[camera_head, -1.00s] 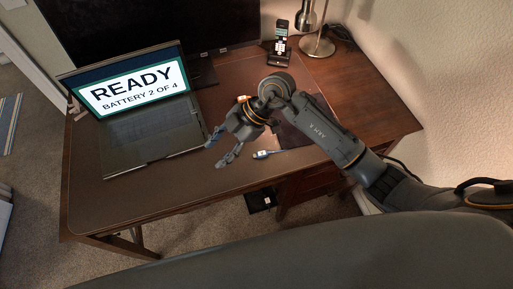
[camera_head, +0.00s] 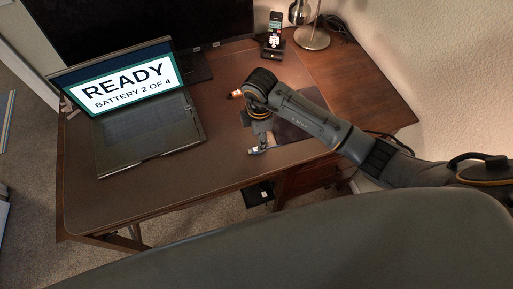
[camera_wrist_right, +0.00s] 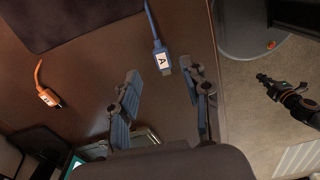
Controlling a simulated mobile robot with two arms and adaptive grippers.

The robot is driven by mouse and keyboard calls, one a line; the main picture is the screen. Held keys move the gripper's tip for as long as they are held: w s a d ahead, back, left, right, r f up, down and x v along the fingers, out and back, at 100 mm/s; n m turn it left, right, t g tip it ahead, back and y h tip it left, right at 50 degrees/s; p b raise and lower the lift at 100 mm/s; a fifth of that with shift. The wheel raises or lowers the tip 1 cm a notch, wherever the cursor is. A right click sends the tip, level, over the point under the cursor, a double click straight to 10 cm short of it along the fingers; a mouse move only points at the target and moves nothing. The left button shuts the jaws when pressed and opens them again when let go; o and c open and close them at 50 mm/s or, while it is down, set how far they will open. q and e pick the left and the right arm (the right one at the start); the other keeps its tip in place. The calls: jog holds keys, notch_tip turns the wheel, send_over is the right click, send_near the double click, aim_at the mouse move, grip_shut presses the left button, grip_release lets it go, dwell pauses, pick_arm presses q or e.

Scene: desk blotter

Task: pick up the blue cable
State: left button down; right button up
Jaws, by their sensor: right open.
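The blue cable (camera_wrist_right: 151,22) runs in from the top of the right wrist view. Its plug end carries a white label marked "A" and lies on the brown desk blotter. In the head view its labelled end (camera_head: 255,150) shows near the desk's front edge, partly hidden by my right gripper (camera_head: 260,139). In the right wrist view the fingers of my right gripper (camera_wrist_right: 164,92) are spread apart and empty. The metal plug tip points into the gap between the fingers.
An orange cable (camera_wrist_right: 47,93) with a labelled plug lies apart from the blue one. A dark mat (camera_wrist_right: 60,18) lies beside them. An open laptop (camera_head: 150,132) stands on the left; a phone on a stand (camera_head: 274,38) and a lamp (camera_head: 312,38) stand at the back.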

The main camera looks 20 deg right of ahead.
aim_at(255, 150)
jog(key=shift+s+d+f+p, duration=0.1)
jog(key=shift+f+p, duration=0.65)
jog(key=shift+f, duration=1.9)
jog(key=c, duration=0.9)
